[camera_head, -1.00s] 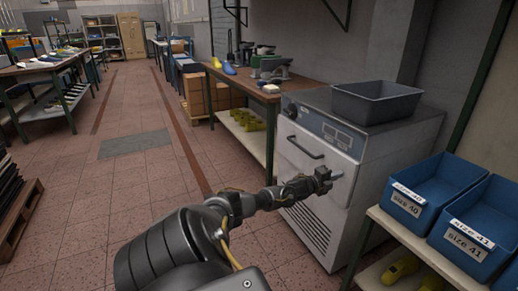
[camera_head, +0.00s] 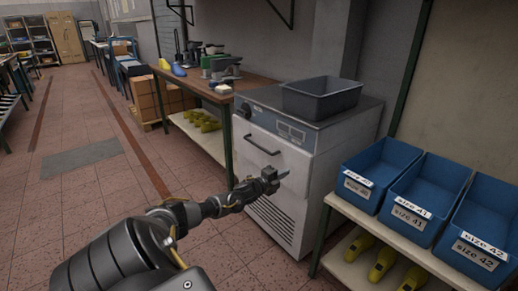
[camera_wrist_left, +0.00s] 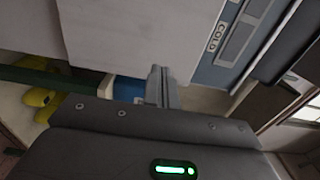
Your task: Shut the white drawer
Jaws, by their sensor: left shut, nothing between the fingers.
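The white drawer (camera_head: 290,160) is the front panel with a dark bar handle (camera_head: 262,141) on a white machine (camera_head: 318,195). Its front seems to stand slightly proud of the body, but how far is hard to tell. My left gripper (camera_head: 283,176) is shut and empty, in front of the drawer's lower right part, below the handle. Whether it touches the panel is unclear. In the left wrist view the shut fingers (camera_wrist_left: 161,86) lie against a pale panel (camera_wrist_left: 130,35), with a blue strip marked COLD beside it. My right gripper is not in view.
A grey bin (camera_head: 322,98) sits on the machine. Blue size-labelled boxes (camera_head: 425,195) stand on a shelf (camera_head: 350,213) at the right, with yellow lasts below. A workbench (camera_head: 215,95) stands behind the machine. The tiled floor at left is clear.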

